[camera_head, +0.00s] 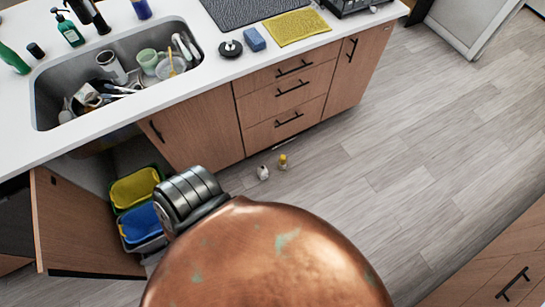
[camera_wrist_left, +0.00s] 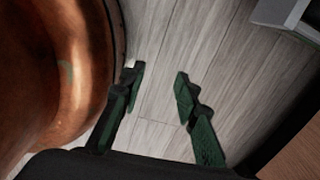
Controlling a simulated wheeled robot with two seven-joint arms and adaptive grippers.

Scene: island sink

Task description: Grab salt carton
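I cannot make out a salt carton in either view. On the floor in the head view stand a small white item (camera_head: 263,172) and a small yellow-topped item (camera_head: 283,161), both too small to identify. My left gripper (camera_wrist_left: 158,80) shows in the left wrist view, its two dark green fingers spread apart with only bare floor between them. My left gripper's fingers do not show in the head view. My right gripper is in neither view.
The sink (camera_head: 45,90) holds cups and dishes. A blue sponge (camera_head: 254,39) and a yellow cloth (camera_head: 297,26) lie on the counter. An open cabinet door (camera_head: 80,225) stands out at left, beside yellow and blue bins (camera_head: 135,188). The floor (camera_head: 400,150) at right is clear.

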